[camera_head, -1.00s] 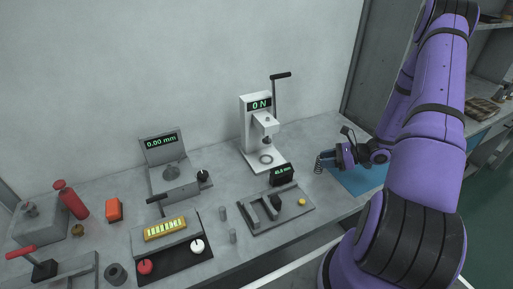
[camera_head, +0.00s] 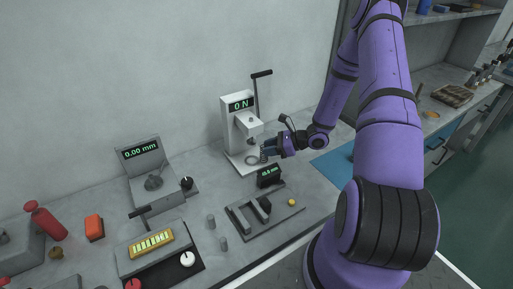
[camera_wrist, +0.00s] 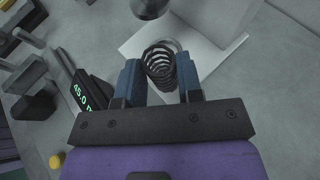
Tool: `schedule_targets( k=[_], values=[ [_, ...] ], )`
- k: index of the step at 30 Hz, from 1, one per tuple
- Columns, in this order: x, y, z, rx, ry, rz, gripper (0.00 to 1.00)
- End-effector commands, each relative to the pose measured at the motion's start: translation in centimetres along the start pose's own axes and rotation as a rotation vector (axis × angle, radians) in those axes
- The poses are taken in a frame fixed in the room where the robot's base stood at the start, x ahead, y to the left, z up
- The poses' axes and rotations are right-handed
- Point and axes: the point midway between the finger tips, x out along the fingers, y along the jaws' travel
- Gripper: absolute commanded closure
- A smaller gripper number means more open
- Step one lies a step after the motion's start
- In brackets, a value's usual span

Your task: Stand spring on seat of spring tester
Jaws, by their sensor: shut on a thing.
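The spring (camera_wrist: 160,66) is a dark coil held between the two blue fingers of my gripper (camera_wrist: 160,78) in the wrist view. In the head view my gripper (camera_head: 270,151) is at the right front of the white spring tester (camera_head: 228,142), which reads 0 N. The spring (camera_head: 264,155) shows there in front of the tester's base, close to the ring-shaped seat (camera_head: 251,160). In the wrist view the seat (camera_wrist: 174,45) shows partly behind the spring, on the white base (camera_wrist: 205,52). I cannot tell whether the spring touches the base.
A black display (camera_head: 269,175) stands just in front of the tester, beside a grey fixture (camera_head: 262,222). The tester's round press head (camera_wrist: 150,8) is at the top of the wrist view.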

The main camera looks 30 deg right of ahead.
Motion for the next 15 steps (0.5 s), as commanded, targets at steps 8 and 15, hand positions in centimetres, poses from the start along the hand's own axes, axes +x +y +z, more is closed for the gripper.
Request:
schedule_targets(
  k=[8,15],
  values=[
    [2.0,0.1,0.9,-0.001,-0.001,0.003,0.92],
    [4.5,0.0,1.8,0.001,0.0,-0.001,0.92]
  ],
)
